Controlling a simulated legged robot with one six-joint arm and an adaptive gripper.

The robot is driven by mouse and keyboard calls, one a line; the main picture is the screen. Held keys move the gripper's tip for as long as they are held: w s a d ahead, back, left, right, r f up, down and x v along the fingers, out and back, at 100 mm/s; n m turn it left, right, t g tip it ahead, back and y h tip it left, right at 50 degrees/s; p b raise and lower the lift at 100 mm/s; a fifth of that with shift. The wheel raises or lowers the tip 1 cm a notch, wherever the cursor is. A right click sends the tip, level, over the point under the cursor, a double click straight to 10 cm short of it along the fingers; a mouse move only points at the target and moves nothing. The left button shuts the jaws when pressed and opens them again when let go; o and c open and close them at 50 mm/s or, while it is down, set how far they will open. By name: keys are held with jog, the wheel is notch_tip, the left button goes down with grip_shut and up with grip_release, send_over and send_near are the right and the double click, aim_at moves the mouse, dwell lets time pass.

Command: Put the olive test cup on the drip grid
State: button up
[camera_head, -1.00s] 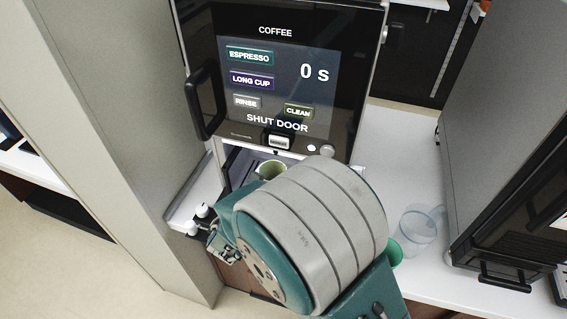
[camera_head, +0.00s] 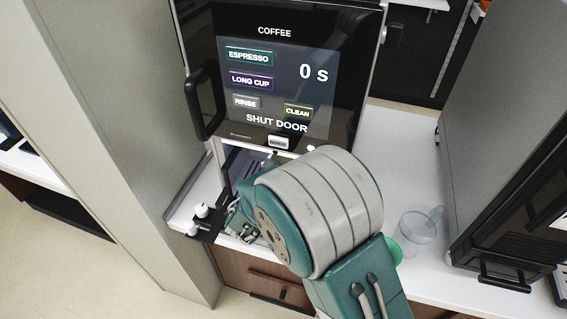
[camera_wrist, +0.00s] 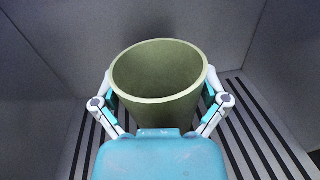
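The olive test cup (camera_wrist: 158,85) is upright and open at the top in the wrist view, between the two fingers of my gripper (camera_wrist: 160,80). The finger pads lie against both its sides, so my gripper is shut on it. Under and around it is the slotted drip grid (camera_wrist: 243,135). I cannot tell whether the cup's base touches the grid, because the cup and my palm hide it. In the head view my wrist covers most of the cup and gripper, in front of the coffee machine's bay.
The coffee machine's screen (camera_head: 275,85) reads "SHUT DOOR" above the bay, with a black handle (camera_head: 204,103) at left. Small white knobs (camera_head: 202,210) stand at the counter's left. A clear jug (camera_head: 420,224) and a partly hidden green cup (camera_head: 395,251) are right of my arm.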

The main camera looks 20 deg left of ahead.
dwell(0.3)
jog(key=s, duration=1.1)
jog(key=shift+a+r, duration=0.15)
jog(key=shift+a, duration=0.1)
jog(key=shift+s, duration=0.6)
